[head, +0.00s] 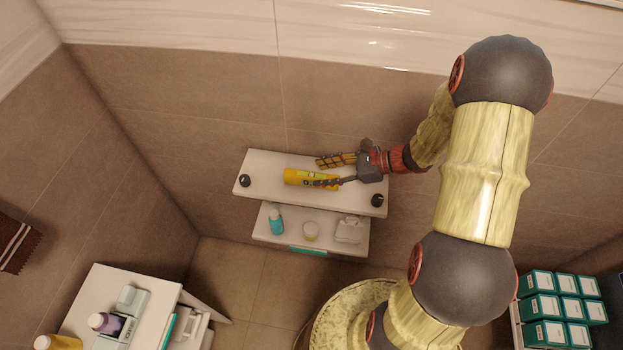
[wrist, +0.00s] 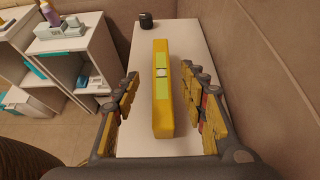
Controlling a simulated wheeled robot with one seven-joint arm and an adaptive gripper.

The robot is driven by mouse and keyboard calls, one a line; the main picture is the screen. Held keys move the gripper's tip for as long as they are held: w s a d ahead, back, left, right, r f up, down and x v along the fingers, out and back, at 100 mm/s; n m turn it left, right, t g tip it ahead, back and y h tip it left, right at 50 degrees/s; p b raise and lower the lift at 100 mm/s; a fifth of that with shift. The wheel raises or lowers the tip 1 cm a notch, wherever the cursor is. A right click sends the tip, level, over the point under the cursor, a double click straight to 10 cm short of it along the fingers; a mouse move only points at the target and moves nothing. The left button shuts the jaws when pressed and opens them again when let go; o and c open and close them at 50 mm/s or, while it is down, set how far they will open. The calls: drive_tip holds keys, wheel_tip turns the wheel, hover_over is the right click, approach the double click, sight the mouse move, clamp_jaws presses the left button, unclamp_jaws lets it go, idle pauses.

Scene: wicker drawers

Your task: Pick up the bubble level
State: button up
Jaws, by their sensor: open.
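The bubble level (head: 297,177) is a yellow bar with lime-green panels, lying on the white upper shelf (head: 262,167). In the wrist view the bubble level (wrist: 162,112) lies lengthwise between my gripper's fingers, with a small clear vial near its middle. My gripper (head: 328,172) is open, its fingers reaching over the level from the right in the head view. In the wrist view my gripper (wrist: 165,100) has one finger on each side, with visible gaps between fingers and level. In the head view one finger partly hides the level's right end.
A wall runs close behind the shelf.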

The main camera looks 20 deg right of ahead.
sight(315, 175)
drive_tip(key=x, duration=0.5)
drive_tip(key=shift+d+f, duration=0.2)
drive_tip(key=shift+f, duration=0.15)
clamp_jaws()
idle(0.3)
